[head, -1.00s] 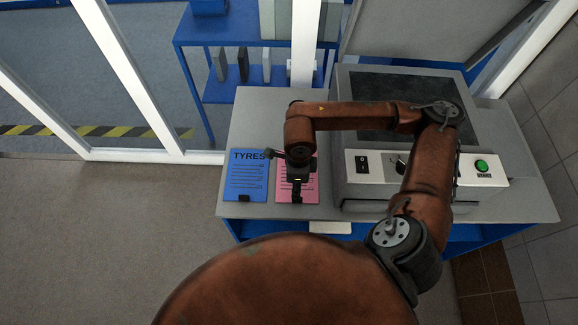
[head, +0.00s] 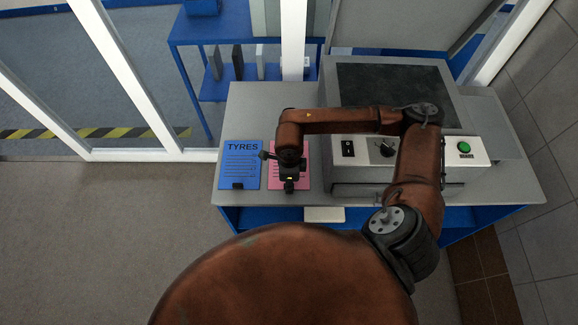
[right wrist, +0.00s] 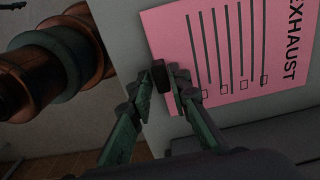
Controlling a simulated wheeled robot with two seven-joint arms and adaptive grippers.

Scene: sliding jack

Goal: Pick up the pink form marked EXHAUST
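The pink form (head: 274,180) lies flat on the grey bench, left of the machine, partly hidden by my right arm in the head view. In the right wrist view the pink form (right wrist: 215,50) shows printed lines, small boxes and the word EXHAUST. A black block-like tab (right wrist: 160,75) stands at its near edge. My right gripper (right wrist: 161,88) has its two fingers apart, one on each side of this tab; whether they touch it is hard to tell. From the head my right gripper (head: 289,184) is over the form's front edge. My left gripper is out of view.
A blue form marked TYRES (head: 240,160) with a black tab (head: 238,186) lies just left of the pink one. A grey machine (head: 400,172) with a black switch, a knob and a green button stands to the right. The bench (head: 265,105) is bare behind the forms.

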